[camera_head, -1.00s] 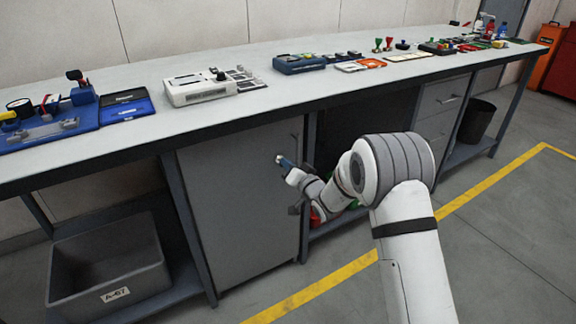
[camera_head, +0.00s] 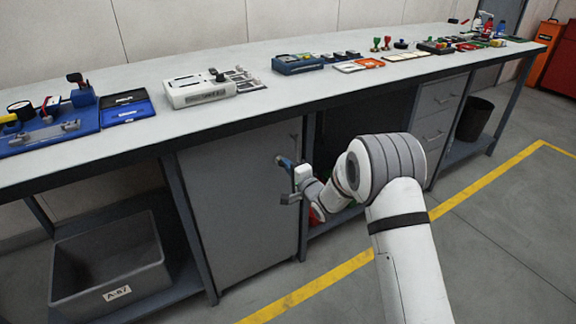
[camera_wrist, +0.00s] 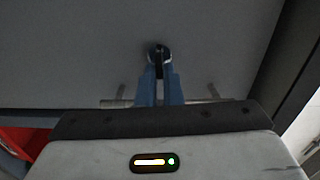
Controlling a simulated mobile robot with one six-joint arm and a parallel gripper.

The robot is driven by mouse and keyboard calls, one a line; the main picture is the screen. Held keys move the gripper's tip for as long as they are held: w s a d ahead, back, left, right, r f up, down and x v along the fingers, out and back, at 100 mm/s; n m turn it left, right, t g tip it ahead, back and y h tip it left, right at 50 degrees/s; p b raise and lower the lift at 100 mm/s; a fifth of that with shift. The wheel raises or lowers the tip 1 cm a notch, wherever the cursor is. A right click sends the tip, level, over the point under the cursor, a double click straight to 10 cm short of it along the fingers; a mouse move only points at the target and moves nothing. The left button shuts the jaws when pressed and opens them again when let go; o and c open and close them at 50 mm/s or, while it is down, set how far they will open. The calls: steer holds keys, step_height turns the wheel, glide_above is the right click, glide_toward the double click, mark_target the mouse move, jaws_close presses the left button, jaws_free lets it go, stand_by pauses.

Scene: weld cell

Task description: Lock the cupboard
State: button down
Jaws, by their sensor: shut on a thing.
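The cupboard (camera_head: 238,205) is a grey door under the workbench, and it looks closed. My gripper (camera_head: 281,160) is at the door's upper right part. In the wrist view its blue fingers (camera_wrist: 159,72) are shut on a small dark piece, apparently a key (camera_wrist: 159,58), at a round metal lock (camera_wrist: 152,51) on the door face. The fingers hide most of the key, and I cannot tell how far it is turned. A bar handle (camera_wrist: 112,102) on the door shows behind the fingers, partly covered.
The workbench top (camera_head: 330,90) runs above the door and carries tools and trays. A grey bin (camera_head: 108,270) stands on the lower shelf at left. Open shelf space with red and green items lies right of the door. The floor in front is clear.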

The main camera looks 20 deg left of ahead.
steer(key=shift+f+m, duration=0.1)
steer(key=shift+m, duration=0.5)
steer(key=c, duration=1.6)
jaws_free()
steer(key=p+v, duration=0.1)
steer(key=v, duration=0.7)
steer(key=shift+p, duration=0.3)
